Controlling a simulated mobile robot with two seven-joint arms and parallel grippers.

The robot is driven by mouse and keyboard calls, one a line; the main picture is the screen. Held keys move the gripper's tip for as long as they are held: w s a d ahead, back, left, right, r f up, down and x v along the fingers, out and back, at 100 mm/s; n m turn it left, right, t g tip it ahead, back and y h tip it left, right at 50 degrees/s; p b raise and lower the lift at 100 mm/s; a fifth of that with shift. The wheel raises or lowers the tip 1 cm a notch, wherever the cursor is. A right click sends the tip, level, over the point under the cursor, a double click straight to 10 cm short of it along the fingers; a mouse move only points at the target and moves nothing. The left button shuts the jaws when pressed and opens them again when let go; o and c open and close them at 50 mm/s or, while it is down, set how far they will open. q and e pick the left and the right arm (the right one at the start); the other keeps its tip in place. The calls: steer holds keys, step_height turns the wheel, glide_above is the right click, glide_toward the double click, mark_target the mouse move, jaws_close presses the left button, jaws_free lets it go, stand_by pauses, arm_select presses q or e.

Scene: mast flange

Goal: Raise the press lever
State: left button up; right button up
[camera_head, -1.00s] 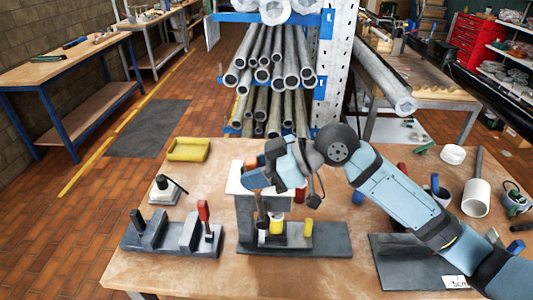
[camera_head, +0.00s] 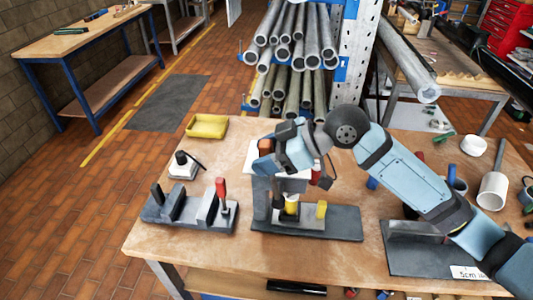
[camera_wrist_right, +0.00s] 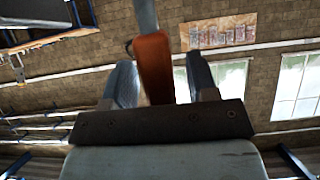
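The press (camera_head: 260,198) stands on a dark base plate (camera_head: 340,222) near the front middle of the bench. The lever's orange-brown handle (camera_wrist_right: 156,68) lies between my right gripper's two fingers (camera_wrist_right: 160,85) in the right wrist view, with its metal arm running up from it. A narrow gap shows between handle and right finger, so the gripper looks open around it. In the head view my right gripper (camera_head: 268,160) is at the top of the press and hides part of it; an orange patch shows there. A yellow cylinder (camera_head: 291,205) sits under the press. My left gripper is out of view.
A grey fixture with a red-handled clamp (camera_head: 190,210) stands left of the press. A yellow tray (camera_head: 207,126) lies behind it. A dark plate (camera_head: 415,250), a white cylinder (camera_head: 492,190) and a cup are at the right. A pipe rack (camera_head: 295,60) rises behind the bench.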

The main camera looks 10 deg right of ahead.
steer(key=b+v, duration=0.1)
steer(key=v, duration=1.2)
steer(key=shift+d+r+b, duration=0.2)
steer(key=shift+d+b, duration=0.1)
steer(key=shift+b, duration=0.05)
steer(key=shift+s, duration=0.15)
